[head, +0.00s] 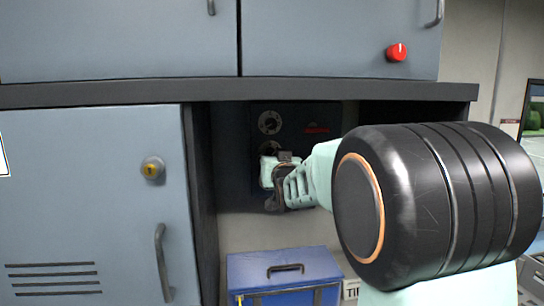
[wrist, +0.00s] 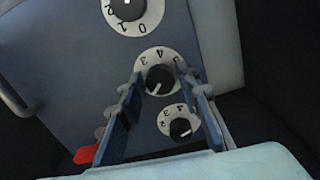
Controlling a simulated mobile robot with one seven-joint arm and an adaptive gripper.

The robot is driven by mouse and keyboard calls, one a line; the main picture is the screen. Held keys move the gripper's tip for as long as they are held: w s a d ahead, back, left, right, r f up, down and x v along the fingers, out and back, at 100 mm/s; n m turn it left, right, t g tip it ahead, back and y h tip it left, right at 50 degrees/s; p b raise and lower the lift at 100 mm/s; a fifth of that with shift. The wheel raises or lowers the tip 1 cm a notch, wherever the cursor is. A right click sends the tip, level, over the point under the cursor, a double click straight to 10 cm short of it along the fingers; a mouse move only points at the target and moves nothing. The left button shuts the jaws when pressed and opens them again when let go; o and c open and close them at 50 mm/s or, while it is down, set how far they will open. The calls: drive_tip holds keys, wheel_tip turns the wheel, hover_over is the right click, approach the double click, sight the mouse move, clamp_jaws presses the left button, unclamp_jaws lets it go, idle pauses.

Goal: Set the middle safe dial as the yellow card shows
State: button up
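The dark safe (head: 310,170) stands in the recess below the upper cabinets. Its top dial (head: 269,122) is clear in the head view; the dials below are partly or wholly hidden by my gripper (head: 272,175). In the wrist view three dials line up on the safe face. The middle dial (wrist: 158,80) has a white numbered ring and a black knob with a white line toward the picture's lower left. My gripper (wrist: 163,84) is open, its fingers on either side of this dial; contact with the knob cannot be told. No yellow card is readable in either view.
Another dial (wrist: 180,128) lies close between the fingers' lower parts. The safe's red part (wrist: 85,155) is left of them. A blue toolbox (head: 285,270) is below the safe. The grey cabinet door (head: 90,220) and shelf edge (head: 220,92) border the recess.

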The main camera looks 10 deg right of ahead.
clamp_jaws()
drive_tip(key=shift+m+b, duration=0.3)
drive_tip(key=shift+b, duration=0.3)
drive_tip(key=m+b, duration=1.5)
drive_tip(key=m, duration=0.4)
drive_tip(key=shift+r+b, duration=0.2)
drive_tip(key=shift+b, duration=0.1)
drive_tip(key=shift+o, duration=2.2)
unclamp_jaws()
drive_tip(key=shift+f, duration=0.1)
